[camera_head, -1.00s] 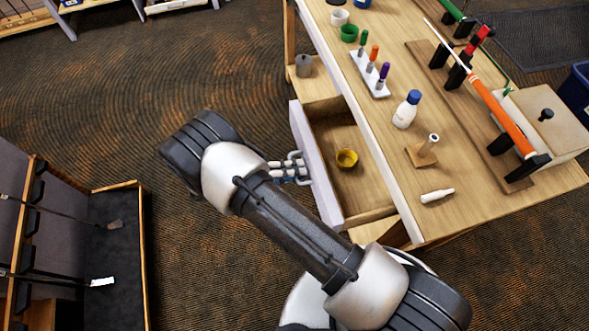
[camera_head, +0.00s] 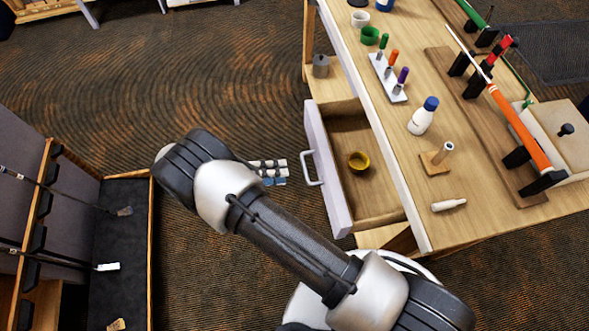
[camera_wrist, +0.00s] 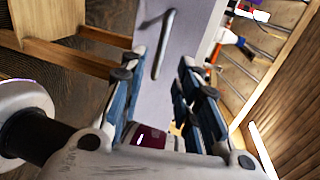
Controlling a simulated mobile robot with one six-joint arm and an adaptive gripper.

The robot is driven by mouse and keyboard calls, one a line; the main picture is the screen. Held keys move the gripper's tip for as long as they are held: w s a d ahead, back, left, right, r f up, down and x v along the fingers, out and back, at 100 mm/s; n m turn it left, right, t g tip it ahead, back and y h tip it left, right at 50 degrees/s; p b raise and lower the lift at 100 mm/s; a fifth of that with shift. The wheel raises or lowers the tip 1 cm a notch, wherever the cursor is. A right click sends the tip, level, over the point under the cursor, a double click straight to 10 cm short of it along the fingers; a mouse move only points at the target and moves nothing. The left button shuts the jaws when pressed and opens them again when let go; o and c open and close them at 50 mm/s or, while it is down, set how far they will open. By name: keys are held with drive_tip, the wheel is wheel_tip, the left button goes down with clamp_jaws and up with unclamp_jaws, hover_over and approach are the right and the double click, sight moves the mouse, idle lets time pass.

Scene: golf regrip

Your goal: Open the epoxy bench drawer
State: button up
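The drawer (camera_head: 328,175) of the wooden bench stands pulled out, with its pale lilac front toward my arm. The light grey bar handle (camera_head: 312,169) is on the drawer front. My gripper (camera_head: 284,172) is left of the handle, apart from it, partly hidden behind my arm. In the wrist view my gripper (camera_wrist: 158,78) has its blue-padded fingers spread with a gap between them. The handle (camera_wrist: 163,45) shows beyond the fingertips, on the drawer front (camera_wrist: 185,40).
On the bench top (camera_head: 400,170) are a white bottle with a blue cap (camera_head: 423,116), a pen rack (camera_head: 388,78), a white tube (camera_head: 449,205) and a clamped orange-gripped club (camera_head: 520,130). A golf club rack (camera_head: 45,180) stands at left. Carpet (camera_head: 230,90) lies open behind my arm.

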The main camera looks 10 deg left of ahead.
drive_tip(key=shift+v, duration=1.7)
drive_tip(key=w+d+r+m+g+y, duration=0.1)
drive_tip(key=d+r+m+g+y, duration=0.25)
drive_tip(key=d+r+m, duration=0.65)
drive_tip(key=w+d+r+m+g+y, duration=0.25)
drive_tip(key=d+r+m+y, duration=0.4)
drive_tip(key=r, duration=0.65)
drive_tip(key=s+d+r+m+t+y, duration=0.2)
drive_tip(key=s+d+r+m+t, duration=0.1)
drive_tip(key=s+m, duration=0.5)
drive_tip(key=s+d+r+m+t+y, duration=0.2)
drive_tip(key=s+d+r+m, duration=0.3)
drive_tip(key=m, duration=1)
drive_tip(key=s+d+t, duration=0.1)
drive_tip(key=s+d, duration=0.1)
drive_tip(key=s, duration=0.1)
drive_tip(key=shift+d+y, duration=0.3)
drive_tip(key=shift+y, duration=0.1)
